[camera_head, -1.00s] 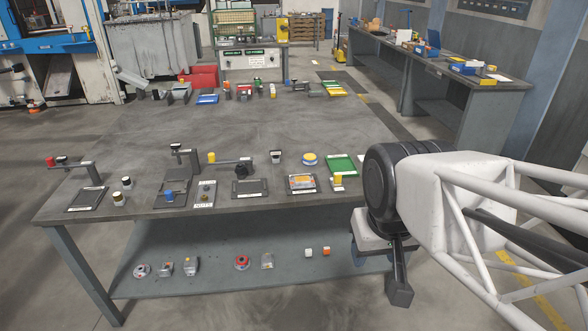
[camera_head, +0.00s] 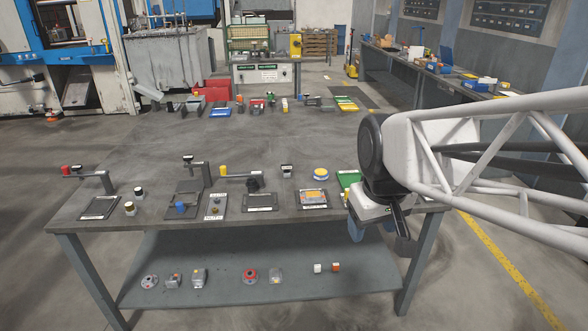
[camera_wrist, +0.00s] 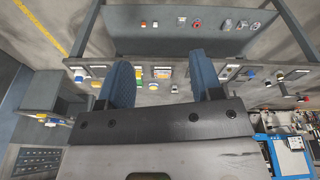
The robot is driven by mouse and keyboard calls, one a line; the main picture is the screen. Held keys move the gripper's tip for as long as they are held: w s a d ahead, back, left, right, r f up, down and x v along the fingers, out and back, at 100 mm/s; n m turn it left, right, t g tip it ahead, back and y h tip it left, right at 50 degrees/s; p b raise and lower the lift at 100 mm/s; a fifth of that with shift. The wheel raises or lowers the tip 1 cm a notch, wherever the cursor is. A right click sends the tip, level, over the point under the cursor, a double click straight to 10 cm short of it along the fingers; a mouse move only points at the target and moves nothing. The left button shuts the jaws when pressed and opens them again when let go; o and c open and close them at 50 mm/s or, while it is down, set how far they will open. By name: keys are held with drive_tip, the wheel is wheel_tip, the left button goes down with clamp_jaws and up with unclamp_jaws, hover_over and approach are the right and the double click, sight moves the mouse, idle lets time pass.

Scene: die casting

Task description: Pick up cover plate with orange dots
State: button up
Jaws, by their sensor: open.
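My gripper (camera_head: 380,236) is open and empty at the right end of the near table, in front of its edge. Its two blue fingers also show in the wrist view (camera_wrist: 160,65), apart with nothing held between them. I cannot pick out the cover plate with orange dots for certain. A small grey part with orange-red spots (camera_head: 173,280) lies on the lower shelf, left of the gripper. A dark tray with an orange-yellow piece (camera_head: 312,198) sits on the tabletop, nearer the gripper. Dots are too small to confirm on either.
The near table (camera_head: 270,140) carries small fixtures and trays along its front edge; its middle is clear. The lower shelf (camera_head: 220,250) holds several small parts, including a white cube (camera_head: 317,268) and an orange cube (camera_head: 335,267). A green tray (camera_head: 347,179) is partly hidden by my arm.

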drive_tip(key=w+n, duration=0.4)
drive_tip(key=w, duration=1.2)
drive_tip(key=n+g, duration=0.2)
drive_tip(key=n, duration=0.9)
hover_over(312, 194)
drive_tip(key=f, duration=2.3)
drive_tip(key=shift+s+d+f, duration=0.1)
drive_tip(key=shift+s+f, duration=0.2)
drive_tip(key=shift+w+f+n, duration=0.4)
drive_tip(key=shift+w+f, duration=0.05)
drive_tip(key=shift+f, duration=0.1)
drive_tip(key=shift+f, duration=0.1)
drive_tip(key=shift+f, duration=1.15)
drive_tip(key=shift+f, duration=0.15)
